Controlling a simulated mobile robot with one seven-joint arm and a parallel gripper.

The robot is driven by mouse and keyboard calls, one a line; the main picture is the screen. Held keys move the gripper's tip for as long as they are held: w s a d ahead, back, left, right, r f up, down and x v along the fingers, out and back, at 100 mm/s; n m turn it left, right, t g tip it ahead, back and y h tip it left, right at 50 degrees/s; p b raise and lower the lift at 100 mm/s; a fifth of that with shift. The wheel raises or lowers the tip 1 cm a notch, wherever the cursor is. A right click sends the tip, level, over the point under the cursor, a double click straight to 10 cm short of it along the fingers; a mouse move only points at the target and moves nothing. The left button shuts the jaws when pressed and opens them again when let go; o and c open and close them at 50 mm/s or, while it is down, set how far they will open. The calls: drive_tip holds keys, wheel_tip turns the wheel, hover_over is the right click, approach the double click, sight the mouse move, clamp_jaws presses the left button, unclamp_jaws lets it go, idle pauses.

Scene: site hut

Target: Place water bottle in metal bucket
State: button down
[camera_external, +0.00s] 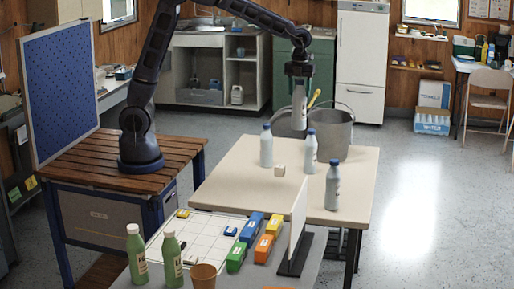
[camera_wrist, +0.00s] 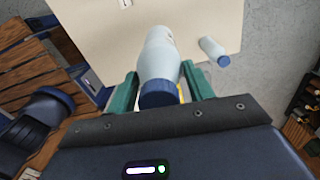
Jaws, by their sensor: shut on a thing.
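My gripper (camera_external: 299,78) is shut on a water bottle (camera_external: 299,105), pale with a blue cap, and holds it above the back of the cream table (camera_external: 225,180). In the wrist view the held bottle (camera_wrist: 160,60) is between the green fingers (camera_wrist: 160,88), cap toward the camera. The metal bucket (camera_external: 334,137) stands at the table's back right, just right of and below the held bottle; its inside is mostly hidden. Three similar blue-capped bottles stand upright: one at left (camera_external: 266,147), one before the bucket (camera_external: 310,152), one nearer the front right (camera_external: 332,187).
A small beige block (camera_external: 280,171) lies mid-table. A front table carries a whiteboard (camera_external: 195,237), coloured blocks (camera_external: 262,248), green bottles (camera_external: 137,256) and an upright panel (camera_external: 298,220). The cream table's front left is clear.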

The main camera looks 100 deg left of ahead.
drive_tip(key=w+a, duration=0.3)
drive_tip(key=a, duration=0.9)
drive_tip(key=w+a, duration=0.3)
drive_tip(key=a, duration=0.9)
drive_tip(key=w+a, duration=0.3)
drive_tip(key=a, duration=0.9)
wheel_tip(320, 180, down, 25)
drive_tip(key=shift+s+n, duration=0.25)
drive_tip(key=shift+n, duration=0.15)
drive_tip(key=shift+a+f, duration=0.1)
drive_tip(key=shift+f, duration=0.1)
drive_tip(key=c, duration=0.6)
unclamp_jaws()
drive_tip(key=shift+r, duration=0.1)
